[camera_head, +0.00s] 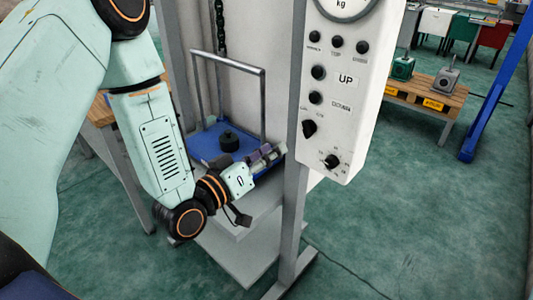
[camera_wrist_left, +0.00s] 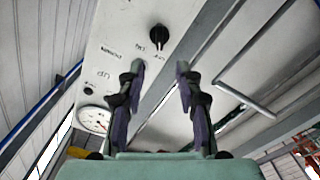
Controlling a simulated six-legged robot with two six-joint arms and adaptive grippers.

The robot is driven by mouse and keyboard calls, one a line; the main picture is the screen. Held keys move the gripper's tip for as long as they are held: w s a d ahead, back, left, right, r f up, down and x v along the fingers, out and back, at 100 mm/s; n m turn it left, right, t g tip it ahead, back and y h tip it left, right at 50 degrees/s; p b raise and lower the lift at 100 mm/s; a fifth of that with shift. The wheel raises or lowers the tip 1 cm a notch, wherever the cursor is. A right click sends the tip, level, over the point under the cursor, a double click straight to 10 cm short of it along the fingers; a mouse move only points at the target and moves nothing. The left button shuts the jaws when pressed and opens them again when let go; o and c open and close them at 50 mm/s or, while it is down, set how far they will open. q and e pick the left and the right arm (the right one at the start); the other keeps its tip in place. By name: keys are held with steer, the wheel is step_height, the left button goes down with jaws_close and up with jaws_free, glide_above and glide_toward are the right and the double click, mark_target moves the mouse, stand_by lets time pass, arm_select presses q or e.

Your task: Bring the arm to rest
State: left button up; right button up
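My left arm (camera_head: 155,140) comes in from the left and bends down at its elbow. My left gripper (camera_head: 268,158) is in front of the hoist, beside the blue tray (camera_head: 206,143) and left of the control panel's post. In the left wrist view the gripper (camera_wrist_left: 160,72) has its two dark fingers apart, with nothing between them. The white control panel (camera_head: 345,95) shows black buttons, UP and DOWN labels and knobs. It also shows beyond the fingers in the left wrist view, with a black knob (camera_wrist_left: 158,36). My right gripper is in neither view.
A dark round weight (camera_head: 229,141) sits on the tray, under a hanging chain (camera_head: 220,28). A grey frame rises from the tray. A wooden bench (camera_head: 428,92) with two machine parts stands at right, near a blue post (camera_head: 495,85). The green floor between is open.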

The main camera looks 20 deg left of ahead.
arm_select(q)
steer(key=shift+s, duration=0.25)
steer(key=shift+a, duration=0.1)
steer(key=s+a+f+g+y, duration=0.1)
steer(key=s+f+g+y, duration=0.3)
steer(key=f, duration=0.7)
steer(key=s+a+f+m+g+y+b, duration=0.1)
steer(key=s+f+g+b, duration=0.8)
steer(key=s+f, duration=1.7)
steer(key=s+a+g+y, duration=0.1)
steer(key=s+g, duration=0.1)
steer(key=g, duration=0.2)
steer(key=shift+a+f+m, duration=0.2)
steer(key=shift+m, duration=0.2)
steer(key=shift+s, duration=0.1)
